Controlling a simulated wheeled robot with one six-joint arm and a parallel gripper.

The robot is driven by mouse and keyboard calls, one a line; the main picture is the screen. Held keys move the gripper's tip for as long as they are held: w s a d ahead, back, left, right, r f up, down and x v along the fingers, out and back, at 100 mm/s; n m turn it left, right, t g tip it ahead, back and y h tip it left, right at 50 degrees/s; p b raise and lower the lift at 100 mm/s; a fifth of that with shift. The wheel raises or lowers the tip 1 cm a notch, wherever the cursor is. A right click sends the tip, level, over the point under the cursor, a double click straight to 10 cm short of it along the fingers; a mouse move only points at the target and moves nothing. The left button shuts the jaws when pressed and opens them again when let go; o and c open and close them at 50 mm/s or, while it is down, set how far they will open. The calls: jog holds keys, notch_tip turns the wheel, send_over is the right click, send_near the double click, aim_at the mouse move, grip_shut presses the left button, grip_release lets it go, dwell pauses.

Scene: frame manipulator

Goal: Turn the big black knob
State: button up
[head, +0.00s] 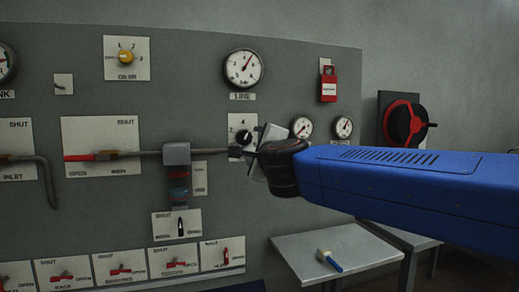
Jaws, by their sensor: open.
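The black knob (243,136) sits on a white plate with number marks, below the large gauge on the grey panel. My blue arm comes in from the right. My gripper (238,152) is at the lower right part of that plate, close to the knob, and is open. The gripper and its pale bracket cover part of the plate's right side. I cannot tell whether the fingers touch the knob or stand around it.
A pipe with a red-handled lever (82,157) and a grey block (176,153) lie left of the gripper. A red padlock (328,86) and small gauges are to the right. Red switches line the panel's bottom. A table (300,251) with a blue-handled tool (328,260) stands lower right.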

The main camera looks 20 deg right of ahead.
jog(key=shift+s+a+f, duration=0.1)
jog(key=shift+s+a, duration=0.05)
jog(key=shift+s, duration=2.2)
jog(key=s+a+f+n+g+y, duration=0.25)
jog(key=s+f+n, duration=0.25)
jog(key=f+n, duration=0.45)
jog(key=s+a+f+n+g+y, duration=0.1)
jog(key=s+f+n+g+y, duration=0.3)
jog(key=f+n, duration=0.55)
jog(key=s+d+f+n+g+h, duration=0.1)
jog(key=s+d+f+g+h, duration=0.1)
jog(key=s+d+f, duration=0.3)
jog(key=s+d+f+n+g+h, duration=0.2)
jog(key=s+d+f+g, duration=0.3)
jog(key=s+f, duration=0.6)
notch_tip(320, 180, down, 5)
jog(key=shift+s+d+n+h, duration=0.3)
jog(key=shift+s+d+h, duration=0.1)
jog(key=shift+d+h, duration=0.35)
jog(key=shift+c, duration=0.7)
